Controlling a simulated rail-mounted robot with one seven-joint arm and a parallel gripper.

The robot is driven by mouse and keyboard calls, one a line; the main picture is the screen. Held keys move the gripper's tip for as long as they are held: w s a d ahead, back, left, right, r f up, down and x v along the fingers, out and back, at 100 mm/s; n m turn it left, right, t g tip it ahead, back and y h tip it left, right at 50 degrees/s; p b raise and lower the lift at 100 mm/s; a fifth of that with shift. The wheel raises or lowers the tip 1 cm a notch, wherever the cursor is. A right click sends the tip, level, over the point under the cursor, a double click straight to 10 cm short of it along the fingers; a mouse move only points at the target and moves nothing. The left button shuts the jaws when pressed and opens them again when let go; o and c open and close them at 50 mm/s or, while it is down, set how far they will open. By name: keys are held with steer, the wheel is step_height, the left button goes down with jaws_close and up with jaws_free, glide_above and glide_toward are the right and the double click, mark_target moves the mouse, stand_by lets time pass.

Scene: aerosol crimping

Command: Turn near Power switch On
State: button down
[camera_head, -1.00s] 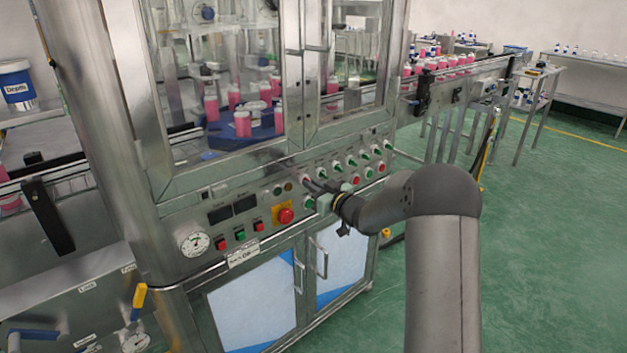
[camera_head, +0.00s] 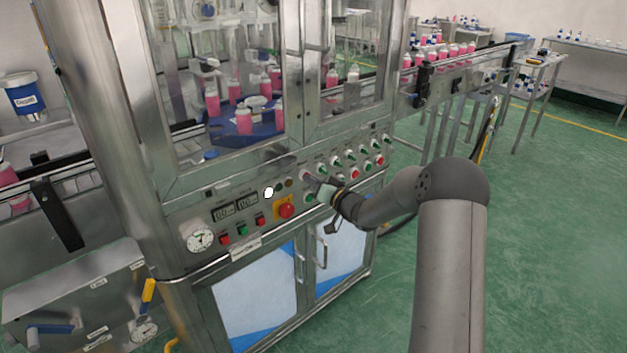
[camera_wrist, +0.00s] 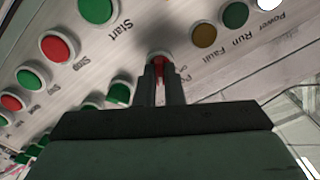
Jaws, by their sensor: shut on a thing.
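The power switch (camera_wrist: 159,68) is a red knob on the machine's steel control panel. In the wrist view my gripper (camera_wrist: 163,76) has one finger on each side of the knob and is shut on it. In the head view my gripper (camera_head: 314,182) reaches the panel from the right, and it hides most of the switch. The lamp labelled Power (camera_wrist: 268,4) glows white, and it also shows in the head view (camera_head: 269,192). The two small displays (camera_head: 235,207) are lit with digits.
A red emergency button (camera_head: 286,210) on a yellow plate sits left of my gripper. Green and red buttons (camera_head: 352,160) line the panel to the right. Glass doors above enclose pink bottles (camera_head: 243,121). Green floor lies open to the right.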

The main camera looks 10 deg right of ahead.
steer(key=shift+f, duration=0.1)
steer(key=c, duration=1.5)
jaws_free()
steer(key=shift+c, duration=0.2)
steer(key=v, duration=1.7)
steer(key=shift+s+b, duration=0.25)
steer(key=shift+b, duration=0.05)
steer(key=shift+d, duration=0.1)
steer(key=s+a+r+g+h+p, duration=0.3)
steer(key=s+g, duration=0.2)
steer(key=s, duration=0.6)
steer(key=s+a+r+g+h+p, duration=0.3)
steer(key=s+a+g, duration=0.1)
steer(key=s, duration=0.7)
steer(key=s+a+r+g+h+p, duration=0.2)
steer(key=s+g, duration=0.4)
steer(key=s, duration=0.6)
steer(key=shift+a+r+n+h+p, duration=0.3)
steer(key=shift+a+r+h+p, duration=0.1)
steer(key=shift+a+r, duration=0.35)
